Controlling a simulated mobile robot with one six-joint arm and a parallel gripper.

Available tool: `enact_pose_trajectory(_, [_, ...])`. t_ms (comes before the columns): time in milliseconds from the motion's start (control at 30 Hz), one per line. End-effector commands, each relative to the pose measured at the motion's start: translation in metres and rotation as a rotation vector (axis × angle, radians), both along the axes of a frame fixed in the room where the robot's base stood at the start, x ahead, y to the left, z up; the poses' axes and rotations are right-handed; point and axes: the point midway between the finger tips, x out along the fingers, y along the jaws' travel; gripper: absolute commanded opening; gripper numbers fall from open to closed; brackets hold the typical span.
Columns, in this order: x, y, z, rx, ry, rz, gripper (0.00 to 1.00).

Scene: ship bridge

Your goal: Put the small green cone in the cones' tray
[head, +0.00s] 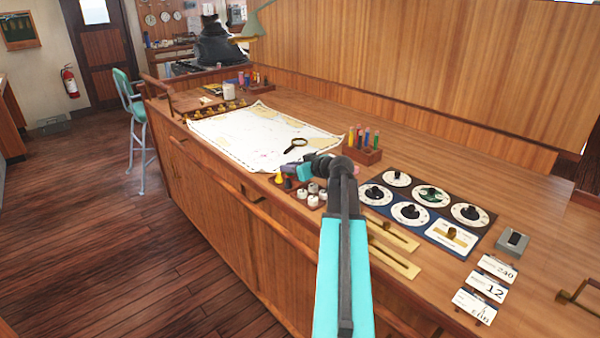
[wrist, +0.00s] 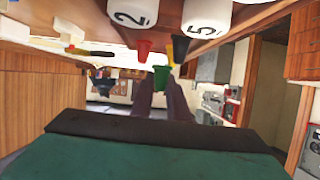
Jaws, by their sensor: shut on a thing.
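My gripper (wrist: 161,88) is shut on the small green cone (wrist: 161,76), which sits between its dark fingertips in the wrist view. In the head view my gripper (head: 297,170) is over the chart table, just behind the cones' tray (head: 290,190). The green cone cannot be made out there. A yellow cone (head: 279,178) stands at the tray's left end. In the upside-down wrist view a red cone (wrist: 143,46) and a black cone (wrist: 180,48) show close to the green one. The green cone appears apart from the tray.
White numbered pieces (head: 312,196) stand right beside the cones. A chart (head: 260,135) with a magnifier (head: 297,144) lies behind. A rack of coloured tubes (head: 364,145) and a dial panel (head: 425,212) are to the right. The front strip of the tabletop has little free room.

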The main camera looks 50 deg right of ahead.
Motion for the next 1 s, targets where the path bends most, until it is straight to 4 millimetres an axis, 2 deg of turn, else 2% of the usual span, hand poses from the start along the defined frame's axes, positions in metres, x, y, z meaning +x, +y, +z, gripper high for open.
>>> enact_pose_trajectory(33, [-0.004,-0.011,0.002,0.001,0.0,-0.003,0.0])
enact_pose_trajectory(100, [-0.008,-0.019,0.0,0.002,0.0,-0.001,0.0])
enact_pose_trajectory(267, [-0.015,-0.031,-0.003,0.001,0.0,0.0,0.0])
enact_pose_trajectory(733, [-0.016,-0.031,-0.006,0.0,0.0,0.001,0.0])
enact_pose_trajectory(1000, [-0.016,-0.031,-0.025,0.003,0.001,0.001,0.0])
